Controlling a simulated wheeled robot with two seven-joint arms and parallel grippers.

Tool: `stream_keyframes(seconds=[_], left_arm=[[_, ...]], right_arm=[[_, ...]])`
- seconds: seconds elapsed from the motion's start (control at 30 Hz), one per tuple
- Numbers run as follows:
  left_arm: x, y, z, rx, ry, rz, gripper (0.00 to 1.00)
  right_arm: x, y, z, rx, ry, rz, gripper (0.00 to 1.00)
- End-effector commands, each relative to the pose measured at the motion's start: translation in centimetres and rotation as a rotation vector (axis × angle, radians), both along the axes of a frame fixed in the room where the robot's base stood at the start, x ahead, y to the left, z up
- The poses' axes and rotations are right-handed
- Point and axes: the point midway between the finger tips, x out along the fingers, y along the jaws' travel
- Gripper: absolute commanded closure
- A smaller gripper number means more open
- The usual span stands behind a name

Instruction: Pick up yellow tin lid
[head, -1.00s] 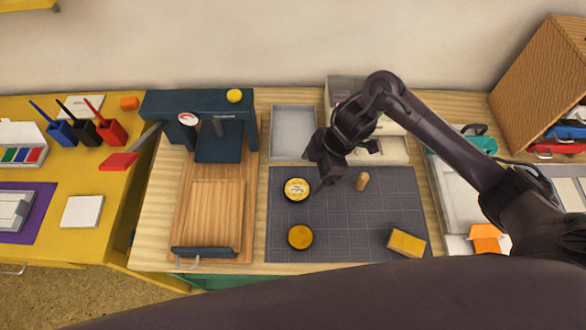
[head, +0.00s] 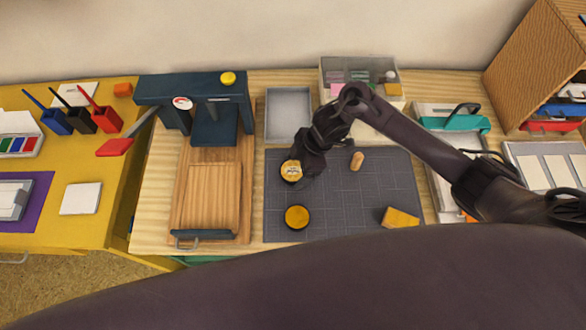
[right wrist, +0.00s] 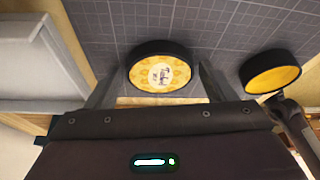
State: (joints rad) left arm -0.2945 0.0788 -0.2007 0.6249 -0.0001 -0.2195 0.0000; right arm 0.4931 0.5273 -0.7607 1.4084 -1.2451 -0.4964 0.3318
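The yellow tin lid (head: 290,171), round with a printed label and a dark rim, lies on the grey cutting mat (head: 340,215). In the right wrist view the lid (right wrist: 160,72) appears whole, between and beyond the two fingers. My right gripper (right wrist: 159,68) is open and empty, one finger on each side of the lid in the picture. I cannot tell whether the fingers touch it. In the head view my right gripper (head: 304,161) partly covers the lid's right side. A plain yellow inkpad tin (head: 297,217) lies nearer me, and also shows in the right wrist view (right wrist: 272,73). My left gripper is not in view.
A wooden peg (head: 357,161) and a yellow block (head: 400,218) stand on the mat. A grey tray (head: 289,112) is behind the lid, and a dark press (head: 213,170) with a wooden board is to the left. The mat's middle is clear.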

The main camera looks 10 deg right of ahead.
Motion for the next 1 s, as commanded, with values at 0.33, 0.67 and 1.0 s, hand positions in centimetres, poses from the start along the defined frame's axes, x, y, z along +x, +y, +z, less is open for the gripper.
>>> stream_keyframes(seconds=[0.33,0.67,1.0], left_arm=[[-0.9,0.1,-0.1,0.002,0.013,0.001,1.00],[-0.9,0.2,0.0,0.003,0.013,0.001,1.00],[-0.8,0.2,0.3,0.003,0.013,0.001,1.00]], right_arm=[[0.0,0.0,0.0,0.000,0.000,0.000,0.55],[0.1,0.0,1.2,0.001,-0.002,0.000,0.55],[0.2,0.0,7.8,0.001,-0.007,0.002,0.55]])
